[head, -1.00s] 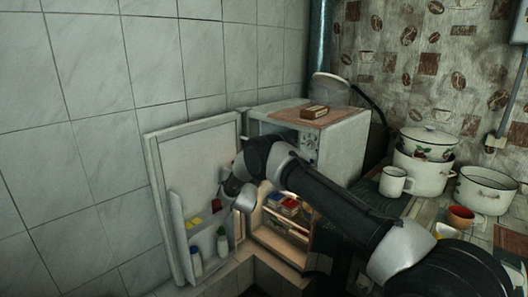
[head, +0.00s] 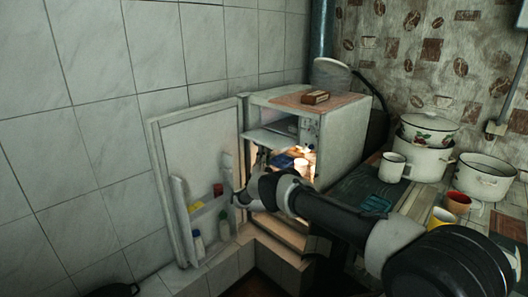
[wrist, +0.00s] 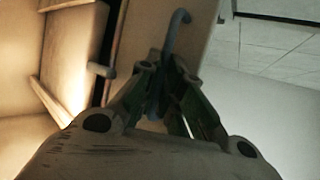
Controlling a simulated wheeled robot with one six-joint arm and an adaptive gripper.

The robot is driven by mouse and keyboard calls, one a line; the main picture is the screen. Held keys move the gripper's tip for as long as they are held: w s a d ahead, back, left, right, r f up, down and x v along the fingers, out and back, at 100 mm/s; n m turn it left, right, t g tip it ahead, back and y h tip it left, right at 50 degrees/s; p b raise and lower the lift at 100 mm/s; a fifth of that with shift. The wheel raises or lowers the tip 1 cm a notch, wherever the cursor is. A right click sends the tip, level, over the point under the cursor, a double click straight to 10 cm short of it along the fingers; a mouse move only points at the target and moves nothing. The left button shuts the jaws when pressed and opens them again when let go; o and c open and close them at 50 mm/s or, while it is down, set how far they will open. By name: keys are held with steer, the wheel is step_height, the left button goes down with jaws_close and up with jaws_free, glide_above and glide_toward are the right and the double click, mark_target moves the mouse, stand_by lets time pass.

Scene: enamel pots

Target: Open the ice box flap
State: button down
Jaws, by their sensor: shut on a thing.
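The fridge (head: 345,140) stands with its door (head: 200,150) swung wide open to the left. At the top of its inside is the ice box (head: 284,120), with a dark opening. A pale panel (head: 268,138), which looks like the flap, lies tilted below that opening. My gripper (wrist: 165,75) has its fingers closed around a grey bar handle (wrist: 180,20) on a pale panel in the wrist view. I cannot tell for certain that this panel is the flap. In the head view my wrist hides the handle and the lower fridge front.
The door shelf holds bottles (head: 197,245). Lit food (head: 300,163) is inside the fridge. A small brown box (head: 315,97) lies on top. A counter at right carries a white mug (head: 392,167) and enamel pots (head: 425,155). The tiled wall is close behind the door.

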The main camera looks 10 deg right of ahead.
steer(key=shift+w+d+f, duration=0.1)
steer(key=shift+d+f, duration=0.1)
steer(key=shift+d, duration=0.4)
steer(key=c, duration=1.6)
jaws_free()
steer(key=shift+w+d+f, duration=0.1)
steer(key=shift+w+f, duration=0.05)
steer(key=shift+o, duration=0.2)
steer(key=v, duration=1.2)
steer(key=shift+a, duration=0.35)
